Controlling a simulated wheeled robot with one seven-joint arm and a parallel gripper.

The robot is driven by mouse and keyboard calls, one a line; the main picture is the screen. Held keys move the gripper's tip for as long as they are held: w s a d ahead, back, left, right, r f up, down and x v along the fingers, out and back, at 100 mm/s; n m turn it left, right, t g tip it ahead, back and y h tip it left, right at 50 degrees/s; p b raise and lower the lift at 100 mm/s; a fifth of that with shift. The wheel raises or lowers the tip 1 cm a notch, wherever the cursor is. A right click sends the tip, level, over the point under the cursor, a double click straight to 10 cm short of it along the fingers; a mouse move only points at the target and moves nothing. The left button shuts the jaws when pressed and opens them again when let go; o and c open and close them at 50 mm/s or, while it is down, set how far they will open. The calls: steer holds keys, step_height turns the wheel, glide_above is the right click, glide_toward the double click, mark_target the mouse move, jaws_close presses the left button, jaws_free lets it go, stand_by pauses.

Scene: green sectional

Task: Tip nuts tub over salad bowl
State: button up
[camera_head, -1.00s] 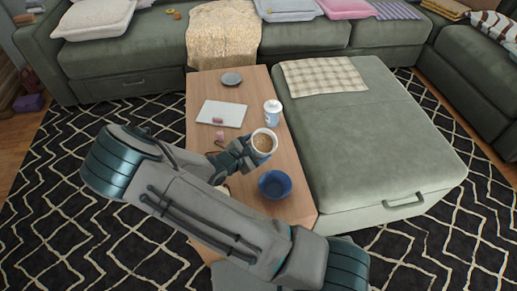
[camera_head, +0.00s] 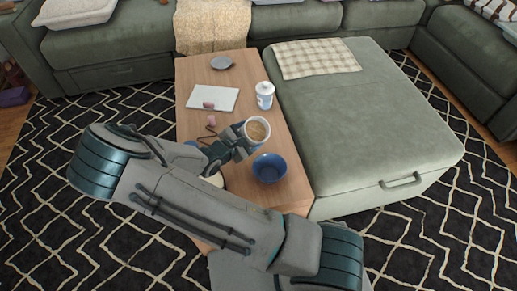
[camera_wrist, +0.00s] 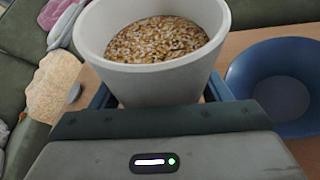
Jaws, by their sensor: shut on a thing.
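The nuts tub (camera_head: 257,130) is a pale, open container full of brown nuts. It is held above the wooden table, roughly upright, just beyond the salad bowl in the head view. In the wrist view the tub (camera_wrist: 150,78) fills the upper middle, with the nuts inside below its rim. My gripper (camera_head: 243,138) is shut on the tub, its blue fingers on both sides in the wrist view. The blue salad bowl (camera_head: 269,170) stands on the table near its right edge. It also shows at the right of the wrist view (camera_wrist: 240,82), beside the tub and apart from it; its visible inside looks empty.
On the table (camera_head: 285,140) are a white lidded cup (camera_head: 265,96), a white flat slab (camera_head: 226,101), small pink pieces (camera_head: 211,121) and a grey dish (camera_head: 222,63). My arm partly hides a pale round container (camera_head: 214,179). A green ottoman (camera_head: 365,130) adjoins the table's right side.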

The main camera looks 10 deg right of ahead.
steer(key=shift+f, duration=0.15)
steer(key=shift+w+f+m+b, duration=0.15)
steer(key=shift+f+m+b, duration=0.25)
steer(key=shift+b, duration=0.7)
steer(key=shift+a+f+b, duration=0.1)
steer(key=shift+f+b, duration=0.2)
steer(key=shift+b, duration=0.4)
steer(key=shift+w+a+f+m+t+b, duration=0.15)
steer(key=shift+m+t+b, duration=0.25)
steer(key=shift+b, duration=0.75)
steer(key=shift+w+d+f+m+t+b, duration=0.1)
steer(key=shift+w+f+m+t+b, duration=0.3)
steer(key=shift+b, duration=0.7)
steer(key=shift+s+r, duration=0.25)
steer(key=shift+r, duration=0.05)
steer(key=shift+m+b, duration=0.4)
steer(key=shift+b, duration=0.5)
steer(key=shift+r+m+t+b, duration=0.8)
steer(key=shift+r+m+b, duration=0.25)
steer(key=shift+b, duration=0.9)
stand_by(0.6)
